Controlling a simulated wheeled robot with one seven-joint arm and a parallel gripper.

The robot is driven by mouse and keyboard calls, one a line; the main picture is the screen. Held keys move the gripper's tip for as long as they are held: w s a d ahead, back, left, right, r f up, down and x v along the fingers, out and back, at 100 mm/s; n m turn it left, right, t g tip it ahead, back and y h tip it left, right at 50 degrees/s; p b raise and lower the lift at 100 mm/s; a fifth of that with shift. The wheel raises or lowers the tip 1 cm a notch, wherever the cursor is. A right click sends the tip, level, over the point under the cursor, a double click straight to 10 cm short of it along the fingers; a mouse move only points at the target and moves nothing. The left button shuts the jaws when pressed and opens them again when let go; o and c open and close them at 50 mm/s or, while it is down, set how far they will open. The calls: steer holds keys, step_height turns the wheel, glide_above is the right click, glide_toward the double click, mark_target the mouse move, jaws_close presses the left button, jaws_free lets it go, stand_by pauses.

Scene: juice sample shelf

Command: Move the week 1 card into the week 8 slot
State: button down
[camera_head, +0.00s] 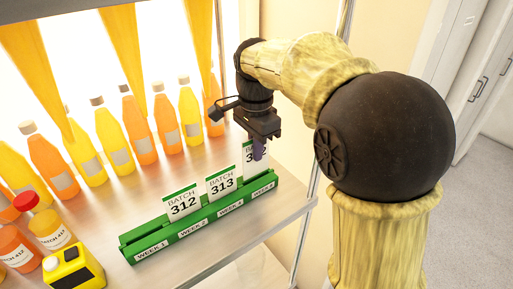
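A green rack (132,252) on the shelf has slots labelled week 1, week 2, week 4 and week 8. A batch 312 card (182,203) stands above the week 2 label, and a batch 313 card (221,183) stands above the week 4 label. A third card (249,169), its number partly hidden, is upright at the week 8 end. No card stands above the week 1 label. My gripper (259,150) is at this third card, with a purple finger in front of its upper part. I cannot tell whether the fingers press on it or whether its bottom is fully seated.
Orange and yellow juice bottles (165,124) line the back and left of the shelf. A red-capped bottle (47,229) and a yellow box-like item (73,268) stand left of the rack. A metal post (307,205) rises near the rack's right end. Bare shelf lies behind the rack.

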mark_target(256, 174)
steer(key=shift+f+p, duration=0.1)
steer(key=shift+p, duration=0.25)
steer(key=shift+w, duration=0.15)
stand_by(0.6)
steer(key=shift+d, duration=0.15)
steer(key=shift+f, duration=0.1)
steer(key=shift+s+a+f, duration=0.2)
steer(key=shift+a+f, duration=0.05)
steer(key=shift+d+f, duration=0.15)
steer(key=shift+f, duration=0.4)
steer(key=shift+w+f+b, duration=0.1)
steer(key=shift+f+b, duration=0.55)
steer(key=shift+f, duration=0.45)
stand_by(1.2)
